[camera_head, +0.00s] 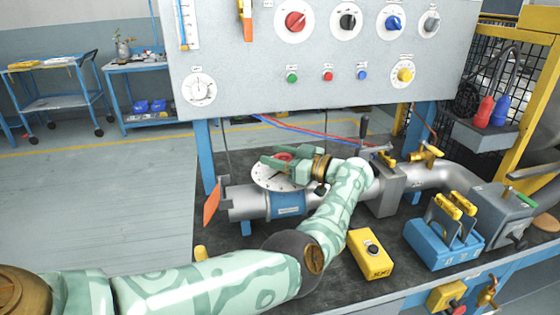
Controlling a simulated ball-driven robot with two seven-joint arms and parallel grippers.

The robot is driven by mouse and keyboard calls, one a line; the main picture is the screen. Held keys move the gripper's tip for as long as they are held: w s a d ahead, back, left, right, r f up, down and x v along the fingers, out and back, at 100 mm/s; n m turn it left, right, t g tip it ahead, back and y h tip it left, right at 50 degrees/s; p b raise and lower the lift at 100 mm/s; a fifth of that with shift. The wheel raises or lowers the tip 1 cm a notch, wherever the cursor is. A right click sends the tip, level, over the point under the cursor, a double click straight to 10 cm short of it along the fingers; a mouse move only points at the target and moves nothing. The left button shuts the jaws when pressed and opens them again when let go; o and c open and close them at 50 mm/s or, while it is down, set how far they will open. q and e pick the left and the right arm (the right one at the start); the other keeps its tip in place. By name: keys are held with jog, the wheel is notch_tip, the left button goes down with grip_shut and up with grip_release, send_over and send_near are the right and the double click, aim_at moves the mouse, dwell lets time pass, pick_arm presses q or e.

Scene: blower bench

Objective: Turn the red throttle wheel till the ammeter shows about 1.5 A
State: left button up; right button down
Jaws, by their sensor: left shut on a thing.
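The red throttle wheel (284,155) sits over a white marked disc (262,180) on the grey pipe. Only a little of its red shows, because my left gripper (276,159) covers most of it. My left gripper, pale green, reaches in from the right side of the wheel and is shut on it. A round white dial (198,89) is at the lower left of the panel. It may be the ammeter, but its label and reading are too small to tell. My right gripper is not in view.
The panel (240,85) with coloured knobs hangs above the bench. An orange flap (212,203) stands at the pipe's left end. A yellow box (370,254) and a blue holder (440,240) with yellow-topped items stand right of my forearm.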

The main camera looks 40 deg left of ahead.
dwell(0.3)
pick_arm(q)
jog(key=o, duration=1)
jog(key=d+b, duration=0.2)
jog(key=d, duration=0.3)
jog(key=w+d+b, duration=0.1)
jog(key=d+b, duration=0.1)
jog(key=d, duration=0.3)
jog(key=w+d+b, duration=0.1)
jog(key=d+b, duration=0.1)
jog(key=d, duration=0.4)
jog(key=shift+w, duration=0.1)
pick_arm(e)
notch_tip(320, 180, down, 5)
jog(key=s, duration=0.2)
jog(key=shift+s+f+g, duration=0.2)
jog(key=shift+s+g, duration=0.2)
